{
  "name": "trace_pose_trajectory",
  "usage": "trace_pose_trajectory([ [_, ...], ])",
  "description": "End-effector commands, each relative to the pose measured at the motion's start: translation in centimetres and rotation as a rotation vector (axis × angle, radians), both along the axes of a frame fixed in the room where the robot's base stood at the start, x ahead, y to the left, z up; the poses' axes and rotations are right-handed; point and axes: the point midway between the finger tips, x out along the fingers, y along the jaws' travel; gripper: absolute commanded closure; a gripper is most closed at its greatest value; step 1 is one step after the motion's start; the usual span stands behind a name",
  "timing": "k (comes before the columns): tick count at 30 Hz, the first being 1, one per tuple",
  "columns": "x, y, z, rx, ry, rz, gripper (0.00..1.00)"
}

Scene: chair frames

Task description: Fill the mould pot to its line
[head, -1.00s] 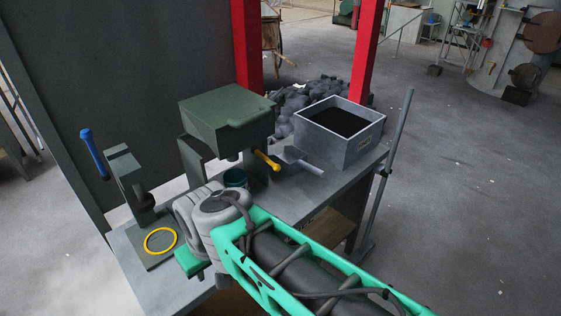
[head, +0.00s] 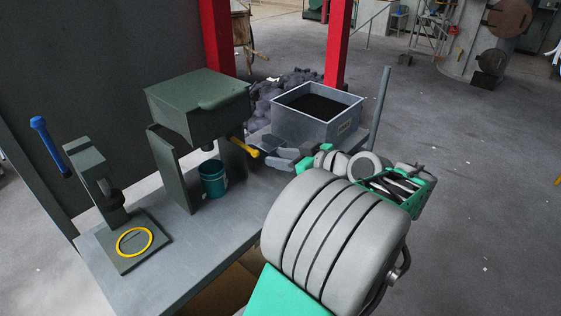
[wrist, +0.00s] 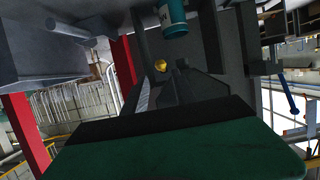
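The mould pot appears to be the teal pot (head: 213,180), upright on the bench under the green box-shaped hopper (head: 198,105). It also shows in the wrist view (wrist: 173,20), with pale marking on its side. The hopper's yellow-ended lever (head: 246,147) points toward the bin; its yellow end shows in the wrist view (wrist: 161,66). My gripper (head: 281,158) is low over the bench, between the lever and the bin, right of the pot and apart from it. Its grey fingers overlap a grey scoop-like piece (head: 263,141), so their opening and any grip are unclear. The pot's contents are hidden.
A grey bin (head: 342,125) of dark granular material stands at the bench's right end. A press with a blue handle (head: 48,145) and a yellow ring (head: 135,242) stands at the left. Red posts (head: 338,45) rise behind. The bench front (head: 190,240) is clear.

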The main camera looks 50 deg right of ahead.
Motion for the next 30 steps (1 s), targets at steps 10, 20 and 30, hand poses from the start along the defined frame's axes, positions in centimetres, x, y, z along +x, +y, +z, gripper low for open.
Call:
trace_pose_trajectory([
  [10,4.2,0.3,-1.5,0.001,0.002,0.005,0.67],
  [20,7.3,0.3,-2.6,0.001,0.003,0.000,0.75],
  [30,7.2,0.3,-2.6,0.001,0.004,0.001,1.00],
])
